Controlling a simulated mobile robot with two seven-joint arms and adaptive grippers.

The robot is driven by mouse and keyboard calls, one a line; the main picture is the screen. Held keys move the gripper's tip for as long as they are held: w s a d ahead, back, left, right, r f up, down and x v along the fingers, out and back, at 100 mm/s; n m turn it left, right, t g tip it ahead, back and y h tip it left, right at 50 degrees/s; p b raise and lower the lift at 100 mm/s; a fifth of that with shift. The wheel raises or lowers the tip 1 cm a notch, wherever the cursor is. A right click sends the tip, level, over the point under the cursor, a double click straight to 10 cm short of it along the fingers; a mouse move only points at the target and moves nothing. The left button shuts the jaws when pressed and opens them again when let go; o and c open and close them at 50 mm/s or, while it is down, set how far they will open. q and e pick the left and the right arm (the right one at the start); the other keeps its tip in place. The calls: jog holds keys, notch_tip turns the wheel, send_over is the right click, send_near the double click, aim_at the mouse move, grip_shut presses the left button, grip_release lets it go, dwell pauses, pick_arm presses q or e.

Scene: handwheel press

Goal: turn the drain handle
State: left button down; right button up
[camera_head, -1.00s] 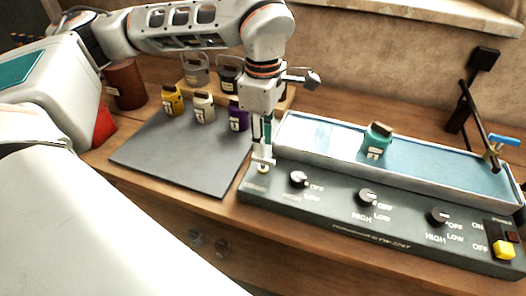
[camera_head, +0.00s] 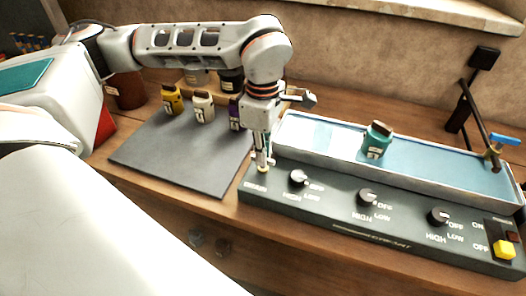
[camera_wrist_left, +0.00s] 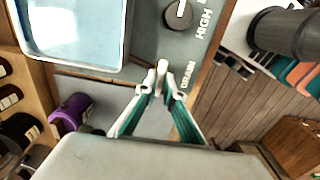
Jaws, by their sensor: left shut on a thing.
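The drain handle (camera_head: 263,170) is a small pale piece at the left end of the dark control panel (camera_head: 340,222), mostly covered by my fingers in the head view. My left gripper (camera_head: 263,160) points down over it and is shut on it. In the left wrist view the gripper's teal and white fingers (camera_wrist_left: 164,80) come together beside the "DRAIN" label (camera_wrist_left: 187,74). My right gripper is not in view.
A water bath (camera_head: 330,135) lies behind the panel with a teal bottle (camera_head: 377,141) in it. Several black knobs (camera_head: 367,197) and a yellow switch (camera_head: 504,249) are to the right. A grey mat (camera_head: 185,155) with yellow, white and purple bottles is to the left.

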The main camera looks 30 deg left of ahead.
pick_arm(q)
jog(key=shift+n, duration=0.3)
jog(key=n, duration=0.3)
jog(key=shift+n+b, duration=0.3)
jog(key=shift+b, duration=0.05)
jog(key=n, duration=0.4)
jog(key=shift+n+b, duration=0.3)
jog(key=n, duration=0.4)
jog(key=shift+w+r+n, duration=0.1)
jog(key=shift+n, duration=0.2)
jog(key=shift+n+b, duration=0.45)
jog(key=shift+n, duration=1.75)
jog(key=c, duration=2.2)
grip_release()
jog(key=shift+o, duration=0.2)
